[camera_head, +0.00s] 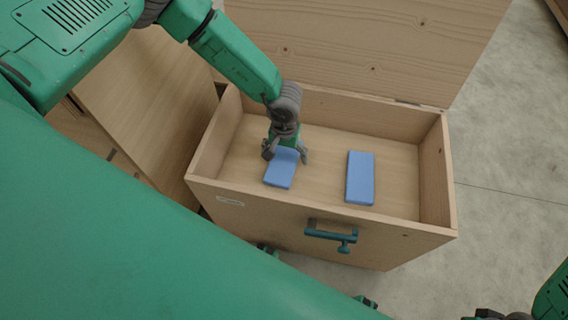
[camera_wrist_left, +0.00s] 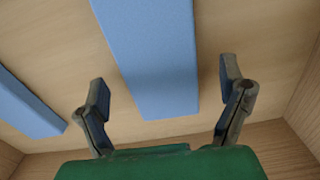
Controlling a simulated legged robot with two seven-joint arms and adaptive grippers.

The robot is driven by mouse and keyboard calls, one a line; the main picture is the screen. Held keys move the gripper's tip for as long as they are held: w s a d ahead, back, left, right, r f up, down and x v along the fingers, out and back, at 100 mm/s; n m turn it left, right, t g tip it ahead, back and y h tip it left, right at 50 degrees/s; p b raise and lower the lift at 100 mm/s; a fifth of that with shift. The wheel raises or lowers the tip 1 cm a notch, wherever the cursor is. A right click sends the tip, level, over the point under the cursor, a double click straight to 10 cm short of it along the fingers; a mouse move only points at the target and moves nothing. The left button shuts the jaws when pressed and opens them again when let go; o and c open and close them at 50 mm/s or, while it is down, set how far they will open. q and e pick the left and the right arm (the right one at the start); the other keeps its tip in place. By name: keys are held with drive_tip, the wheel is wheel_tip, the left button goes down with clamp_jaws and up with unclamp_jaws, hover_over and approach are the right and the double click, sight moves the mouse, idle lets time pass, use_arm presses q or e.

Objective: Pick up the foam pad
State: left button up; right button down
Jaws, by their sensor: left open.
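Two blue foam pads lie inside an open wooden box. One foam pad (camera_head: 281,173) is at the left, under my left gripper (camera_head: 285,158). In the left wrist view this pad (camera_wrist_left: 155,60) runs between the open fingers, with a gap on each side. My left gripper (camera_wrist_left: 165,100) is open and points down into the box; contact with the pad cannot be seen. The second foam pad (camera_head: 360,178) lies apart to the right, and it shows at the left edge of the left wrist view (camera_wrist_left: 25,108). My right gripper (camera_head: 500,315) is barely visible at the bottom right edge.
The wooden box (camera_head: 318,214) has walls around the pads, and its lid (camera_head: 385,40) stands open behind. A wooden panel (camera_head: 150,95) leans at the left. Bare floor lies to the right.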

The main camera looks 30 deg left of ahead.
use_arm(q)
drive_tip(key=shift+d+f, duration=0.1)
drive_tip(key=shift+f, duration=0.6)
drive_tip(key=c, duration=1)
drive_tip(key=shift+r, duration=0.1)
drive_tip(key=shift+c, duration=0.2)
